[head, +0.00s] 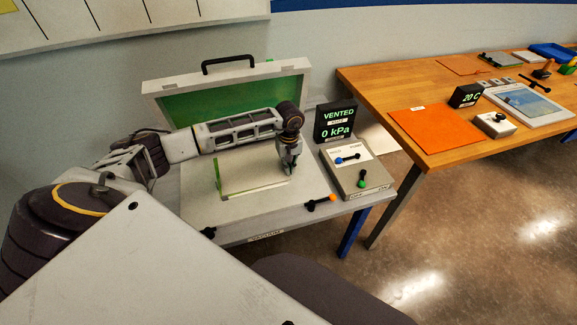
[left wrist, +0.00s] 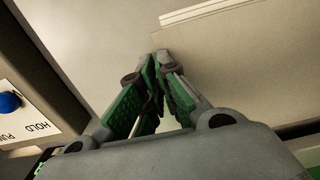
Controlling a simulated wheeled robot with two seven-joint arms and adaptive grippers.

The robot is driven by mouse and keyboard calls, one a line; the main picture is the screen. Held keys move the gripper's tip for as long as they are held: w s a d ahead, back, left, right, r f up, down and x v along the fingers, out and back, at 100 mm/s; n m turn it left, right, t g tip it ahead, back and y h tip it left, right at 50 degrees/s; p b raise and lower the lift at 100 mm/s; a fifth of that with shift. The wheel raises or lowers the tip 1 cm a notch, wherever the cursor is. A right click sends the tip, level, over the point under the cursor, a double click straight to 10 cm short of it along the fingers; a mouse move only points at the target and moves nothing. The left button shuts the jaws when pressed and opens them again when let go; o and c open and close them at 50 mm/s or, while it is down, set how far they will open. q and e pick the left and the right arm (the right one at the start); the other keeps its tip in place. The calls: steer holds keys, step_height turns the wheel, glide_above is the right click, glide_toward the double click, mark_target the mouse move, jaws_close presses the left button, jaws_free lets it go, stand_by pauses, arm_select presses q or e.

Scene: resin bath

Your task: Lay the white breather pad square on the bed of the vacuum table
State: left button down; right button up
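The vacuum table (head: 200,212) stands in front of me, with its bed at the middle. The pale breather pad (head: 247,172) shows over the bed, with a light strip along its front and a green strip at its left. My left gripper (head: 290,172) points down at the pad's right side. In the left wrist view its fingers (left wrist: 154,62) come together at the tips, at the edge of the pale pad (left wrist: 240,75). They look shut on that edge, though the contact itself is hidden. I cannot tell whether the pad lies flat. My right gripper is not in view.
An open lid (head: 230,72) with a black handle stands behind the bed. A gauge reading VENTED, 0 kPa (head: 335,122) and a control box (head: 357,168) stand close at the right. A wooden bench (head: 440,95) with an orange sheet (head: 432,127) is farther right.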

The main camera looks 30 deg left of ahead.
arm_select(q)
steer(key=c, duration=1.6)
jaws_free()
steer(key=shift+o, duration=0.2)
steer(key=shift+r, duration=0.2)
